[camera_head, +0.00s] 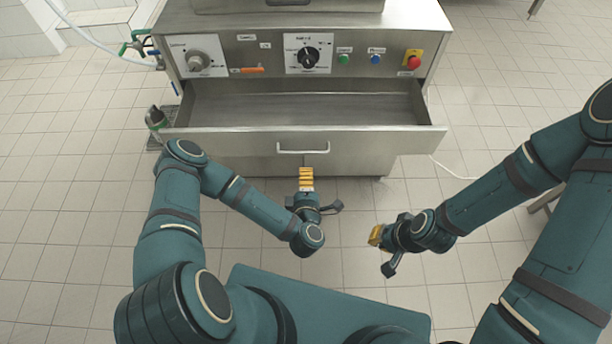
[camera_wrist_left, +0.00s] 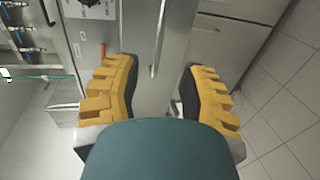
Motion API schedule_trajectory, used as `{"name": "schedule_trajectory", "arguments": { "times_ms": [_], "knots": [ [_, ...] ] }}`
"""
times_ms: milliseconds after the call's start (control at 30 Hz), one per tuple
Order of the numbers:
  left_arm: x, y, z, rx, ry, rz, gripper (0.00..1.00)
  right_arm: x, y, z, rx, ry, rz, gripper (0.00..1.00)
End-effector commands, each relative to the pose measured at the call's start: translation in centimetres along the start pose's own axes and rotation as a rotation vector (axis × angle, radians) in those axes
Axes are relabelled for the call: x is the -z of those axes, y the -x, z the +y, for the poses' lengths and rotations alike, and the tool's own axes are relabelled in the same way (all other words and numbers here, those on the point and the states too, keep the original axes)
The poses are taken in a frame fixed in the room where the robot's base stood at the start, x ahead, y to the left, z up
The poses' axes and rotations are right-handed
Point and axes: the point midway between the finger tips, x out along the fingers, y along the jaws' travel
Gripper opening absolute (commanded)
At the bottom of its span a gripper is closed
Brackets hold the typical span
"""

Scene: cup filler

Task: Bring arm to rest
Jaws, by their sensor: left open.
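My left gripper (camera_head: 306,180) is in front of the steel machine, just below the handle (camera_head: 303,149) of its pulled-out drawer (camera_head: 290,110). In the left wrist view my left gripper (camera_wrist_left: 163,90) has its yellow fingers spread apart with nothing between them. The drawer handle (camera_wrist_left: 158,45) shows beyond the fingertips there, apart from them. The drawer is open and looks empty. My right gripper (camera_head: 375,236) hangs over the floor at the right of the middle, pointing left; its finger spacing cannot be made out.
The machine's front panel (camera_head: 270,57) has knobs, coloured buttons and a red emergency stop (camera_head: 412,59). Pipes with green valves (camera_head: 135,43) are at its left. A white cable (camera_head: 450,170) lies on the floor at right. The tiled floor around the arms is clear.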

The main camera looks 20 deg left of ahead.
Motion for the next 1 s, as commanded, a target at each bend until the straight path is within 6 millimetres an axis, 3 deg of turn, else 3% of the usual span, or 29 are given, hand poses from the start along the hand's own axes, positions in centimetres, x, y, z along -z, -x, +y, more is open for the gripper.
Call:
{"name": "schedule_trajectory", "arguments": {
  "times_ms": [400,533,667,800,1000],
  "knots": [
    [0.0,0.0,0.0,0.001,-0.002,-0.003,0.41,0.0,0.0,0.0,0.000,0.000,0.000,0.00],
    [-1.0,-0.1,0.0,0.023,-0.062,-0.080,0.41,0.0,0.0,0.0,0.000,0.000,0.000,0.00],
    [-3.3,0.4,-0.3,0.087,-0.235,-0.284,0.41,0.0,0.0,0.0,0.000,0.000,0.000,0.00],
    [-5.2,2.1,-1.2,0.192,-0.494,-0.552,0.41,0.0,0.0,0.0,0.000,0.000,0.000,0.00],
    [-4.5,5.9,-2.2,0.364,-0.837,-0.874,0.41,0.0,0.0,0.0,0.000,0.000,0.000,0.00]
  ]
}}
